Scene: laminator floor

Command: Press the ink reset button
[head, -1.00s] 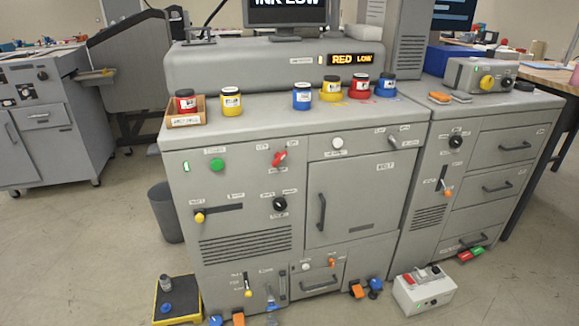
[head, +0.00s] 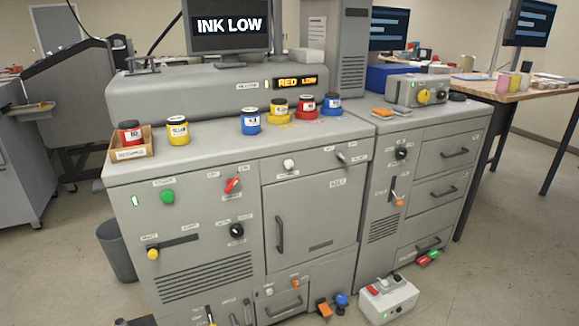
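The grey laminator cabinet (head: 200,240) fills the middle of the head view. A white round button (head: 289,164) sits high on its front, above the large door; its small label is too blurred to read. A green round button (head: 167,196) is at the upper left of the front. Another white button (head: 269,292) is low, beside a small drawer. I cannot tell from the labels which one is the ink reset. The monitor (head: 228,24) reads INK LOW, and the amber display (head: 297,82) reads RED LOW. My gripper is not in view.
Red, yellow and blue ink jars stand on the cabinet top, one red jar (head: 130,133) in a cardboard tray (head: 132,151). A white box (head: 388,300) lies on the floor at front right. Open floor lies right.

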